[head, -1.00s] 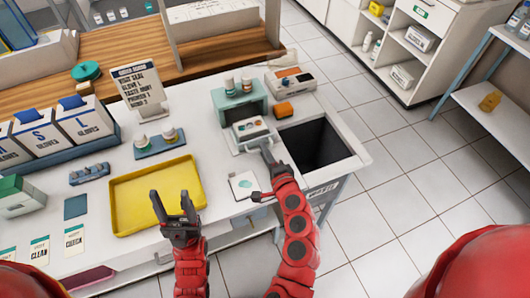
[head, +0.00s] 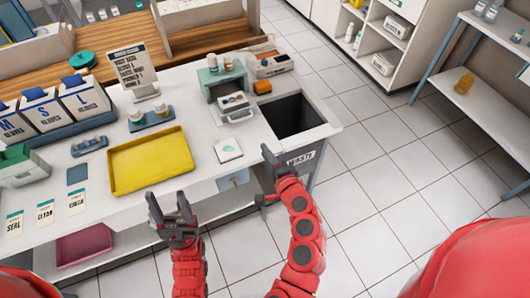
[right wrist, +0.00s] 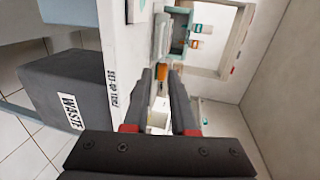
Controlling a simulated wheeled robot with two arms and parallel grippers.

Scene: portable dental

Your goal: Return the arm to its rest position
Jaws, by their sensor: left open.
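My right arm is red with dark joints. Its right gripper (head: 268,154) is at the table's front edge, just in front of the waste opening. In the right wrist view its two fingers (right wrist: 160,76) stand apart with a gap between them and nothing held. My left gripper (head: 168,212) is open and empty, fingers pointing up in the picture, in front of the yellow tray (head: 150,162). A small white device (head: 236,108) with a handle sits below the teal stand (head: 220,76), apart from both grippers.
The waste bin opening (head: 296,115) is at the table's right end; its label also shows in the right wrist view (right wrist: 70,112). A white pad (head: 228,149) lies near the front edge. Glove boxes (head: 40,108) stand at the left. The tiled floor (head: 375,170) at the right is clear.

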